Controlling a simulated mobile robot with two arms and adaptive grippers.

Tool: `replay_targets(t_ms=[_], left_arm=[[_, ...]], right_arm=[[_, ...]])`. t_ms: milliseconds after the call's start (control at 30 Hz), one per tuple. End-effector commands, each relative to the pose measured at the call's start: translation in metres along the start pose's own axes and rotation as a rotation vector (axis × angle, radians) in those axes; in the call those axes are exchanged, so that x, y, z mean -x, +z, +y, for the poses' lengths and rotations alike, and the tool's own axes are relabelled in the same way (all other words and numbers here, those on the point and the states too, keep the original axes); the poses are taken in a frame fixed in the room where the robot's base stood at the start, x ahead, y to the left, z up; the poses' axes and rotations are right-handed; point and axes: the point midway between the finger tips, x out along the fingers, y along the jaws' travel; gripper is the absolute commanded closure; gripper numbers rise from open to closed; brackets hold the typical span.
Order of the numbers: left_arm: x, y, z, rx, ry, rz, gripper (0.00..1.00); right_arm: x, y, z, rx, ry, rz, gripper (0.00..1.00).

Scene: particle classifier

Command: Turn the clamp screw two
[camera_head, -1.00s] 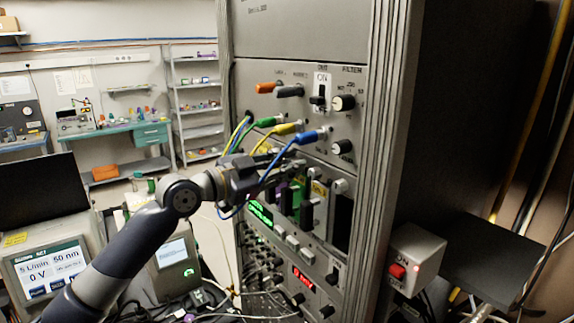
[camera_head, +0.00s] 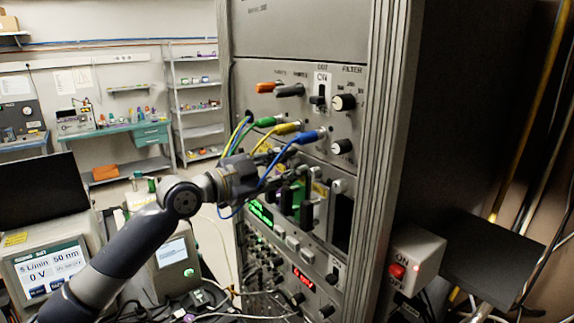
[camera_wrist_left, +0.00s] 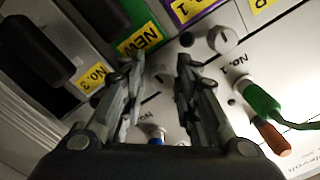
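My left gripper (camera_head: 290,170) reaches in from the left to the rack front, just below the row of coloured plugs. In the left wrist view its two fingers (camera_wrist_left: 162,65) stand apart, with a gap between them, near the panel face. A round silver clamp screw (camera_wrist_left: 222,39) shows beyond the right finger, near a yellow "1" label. Another silver screw head (camera_head: 340,186) shows on the rack to the right of the gripper. I cannot tell which screw is number two, as the fingers hide part of the panel. My right gripper is not in view.
A green plug (camera_wrist_left: 258,98) with a cable is close to the right finger. A blue plug (camera_head: 308,137) and its cable hang near the gripper. Dark module handles (camera_wrist_left: 38,50) stand out at left in the wrist view. A switch box (camera_head: 413,260) is at lower right.

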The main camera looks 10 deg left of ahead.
Motion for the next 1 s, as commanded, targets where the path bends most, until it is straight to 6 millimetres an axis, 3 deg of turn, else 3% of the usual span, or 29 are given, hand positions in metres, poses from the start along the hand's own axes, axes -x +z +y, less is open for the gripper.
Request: replay_targets(t_ms=[333,467,800,1000], left_arm=[[0.001,-0.002,-0.002,0.0,-0.004,0.003,0.59],[0.011,0.0,-0.002,0.0,-0.005,0.002,0.59],[0.079,0.002,-0.001,-0.002,-0.004,-0.002,0.59],[0.109,0.002,-0.001,0.002,-0.003,-0.001,0.59]], right_arm=[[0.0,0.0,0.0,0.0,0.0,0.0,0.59],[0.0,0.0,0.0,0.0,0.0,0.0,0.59],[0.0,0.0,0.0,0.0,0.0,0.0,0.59],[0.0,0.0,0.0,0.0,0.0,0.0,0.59]])
